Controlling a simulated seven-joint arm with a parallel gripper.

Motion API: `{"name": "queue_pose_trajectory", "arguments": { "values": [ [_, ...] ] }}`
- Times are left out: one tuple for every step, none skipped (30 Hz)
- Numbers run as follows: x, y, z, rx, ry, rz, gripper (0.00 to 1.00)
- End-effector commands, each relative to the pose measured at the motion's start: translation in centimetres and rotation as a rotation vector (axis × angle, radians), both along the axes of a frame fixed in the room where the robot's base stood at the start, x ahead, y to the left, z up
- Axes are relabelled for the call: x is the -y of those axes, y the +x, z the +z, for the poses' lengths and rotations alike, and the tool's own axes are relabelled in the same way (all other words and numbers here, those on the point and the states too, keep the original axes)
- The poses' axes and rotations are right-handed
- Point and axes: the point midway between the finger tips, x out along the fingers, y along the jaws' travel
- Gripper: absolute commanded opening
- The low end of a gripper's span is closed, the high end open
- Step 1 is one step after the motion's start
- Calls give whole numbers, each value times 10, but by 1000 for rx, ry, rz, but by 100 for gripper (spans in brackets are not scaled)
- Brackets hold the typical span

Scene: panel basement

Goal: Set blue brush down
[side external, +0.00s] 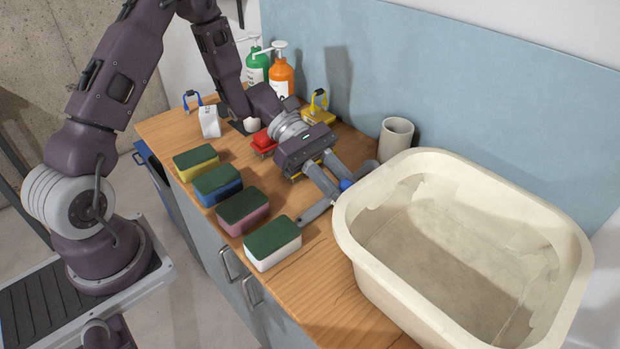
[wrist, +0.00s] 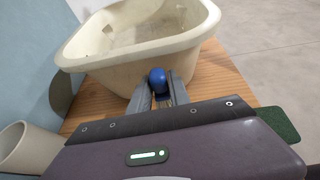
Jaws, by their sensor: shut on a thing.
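My gripper (side external: 337,196) reaches low over the wooden counter, beside the near-left wall of the cream tub. Its fingers are shut on the blue brush (wrist: 157,80).
The cream tub (side external: 362,250) fills the counter's right end, with a grey cup (side external: 395,140) behind the gripper. Several sponges (side external: 272,243) line the front edge. Green and orange bottles (side external: 281,77), a yellow-handled brush (side external: 318,108) and a red item (side external: 263,141) stand further left.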

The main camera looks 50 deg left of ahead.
Motion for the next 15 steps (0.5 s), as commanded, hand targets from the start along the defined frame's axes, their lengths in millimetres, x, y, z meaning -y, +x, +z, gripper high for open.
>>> {"name": "queue_pose_trajectory", "arguments": {
  "values": [
    [2, 16, 2, 2, -1, 62, 0],
    [2, 26, 3, 2, -2, 105, 0],
    [1, 39, 5, 2, -1, 158, 0],
    [0, 47, 5, 2, -1, 195, 0],
    [0, 54, 6, 3, -1, 226, 0],
    [1, 63, 8, 3, -2, 260, 0],
    [1, 69, 8, 3, -2, 280, 0],
    [2, 73, 9, 2, -1, 299, 0],
    [2, 77, 9, 2, -2, 318, 0],
    [2, 80, 9, 1, -2, 328, 0],
    [2, 82, 6, -1, -3, 336, 0],
    [2, 83, -1, -3, -3, 342, 0],
    [2, 83, -7, -5, -3, 345, 0],
    [2, 83, -14, -4, -3, 346, 0],
    [2, 83, -22, -3, -3, 346, 0]
  ]
}}
